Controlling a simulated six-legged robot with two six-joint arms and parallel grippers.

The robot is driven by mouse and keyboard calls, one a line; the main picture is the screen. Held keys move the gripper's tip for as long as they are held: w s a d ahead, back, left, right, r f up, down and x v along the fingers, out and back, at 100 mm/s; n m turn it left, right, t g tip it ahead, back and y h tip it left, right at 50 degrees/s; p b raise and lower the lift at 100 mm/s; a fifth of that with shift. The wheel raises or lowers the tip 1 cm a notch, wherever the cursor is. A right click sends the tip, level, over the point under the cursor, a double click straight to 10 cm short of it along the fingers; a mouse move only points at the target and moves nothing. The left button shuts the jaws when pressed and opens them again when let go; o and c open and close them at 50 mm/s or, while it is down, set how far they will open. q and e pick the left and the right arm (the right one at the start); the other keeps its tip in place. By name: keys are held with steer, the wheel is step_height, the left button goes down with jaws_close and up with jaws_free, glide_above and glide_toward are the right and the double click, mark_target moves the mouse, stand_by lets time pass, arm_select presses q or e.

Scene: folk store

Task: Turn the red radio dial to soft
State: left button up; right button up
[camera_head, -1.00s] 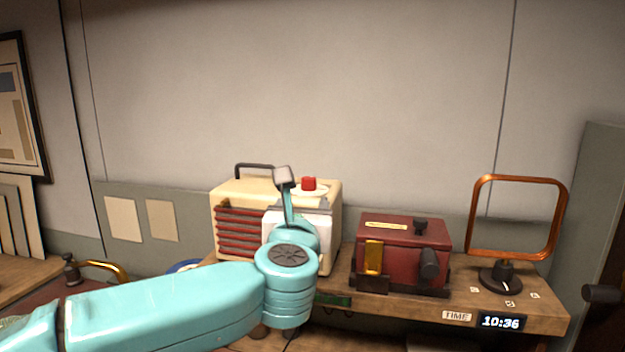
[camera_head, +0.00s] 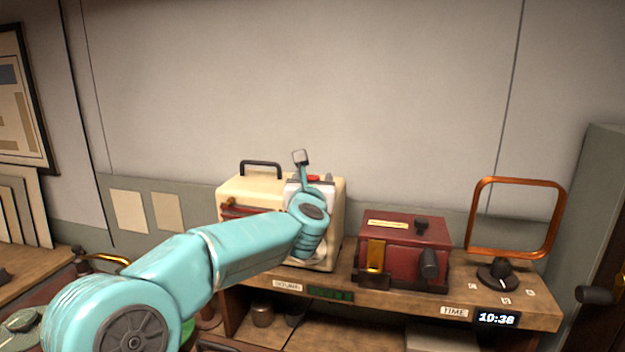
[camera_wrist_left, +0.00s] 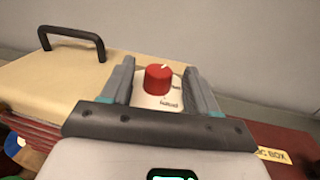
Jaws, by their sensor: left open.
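The cream radio (camera_head: 250,187) stands on the wooden shelf, with a black handle on top. Its red dial (camera_head: 313,178) is mostly hidden behind my left gripper (camera_head: 310,184) in the head view. In the left wrist view the red dial (camera_wrist_left: 158,80) stands on a white plate, with a pale mark on its upper right edge. Small words are printed around it, too small to read surely. My left gripper (camera_wrist_left: 160,76) is open, with one finger on each side of the dial and a visible gap to each. My right gripper is not in view.
A dark red box (camera_head: 405,238) with a crank stands right of the radio. Further right is a copper loop antenna (camera_head: 515,180) on a black knob. A clock (camera_head: 497,319) sits on the shelf's front edge. The wall above is bare.

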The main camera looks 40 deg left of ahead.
arm_select(q)
steer(key=shift+a, duration=0.1)
steer(key=c, duration=1)
steer(key=shift+f+b, duration=0.2)
steer(key=shift+b, duration=0.2)
steer(key=shift+c, duration=0.2)
steer(key=m+h+b, duration=0.1)
steer(key=b, duration=0.1)
steer(key=m+t+h+b, duration=0.1)
steer(key=t+h+b, duration=0.1)
steer(key=h+b, duration=0.1)
steer(key=shift+s+a+f+m+b, duration=0.15)
steer(key=shift+s+a+m+b, duration=0.15)
steer(key=shift+a+m, duration=0.1)
steer(key=shift+r+m+t+h+b, duration=0.3)
steer(key=shift+m+t+h+b, duration=0.5)
steer(key=shift+h, duration=0.4)
steer(key=shift+r, duration=0.1)
steer(key=o, duration=1)
steer(key=shift+o, duration=0.2)
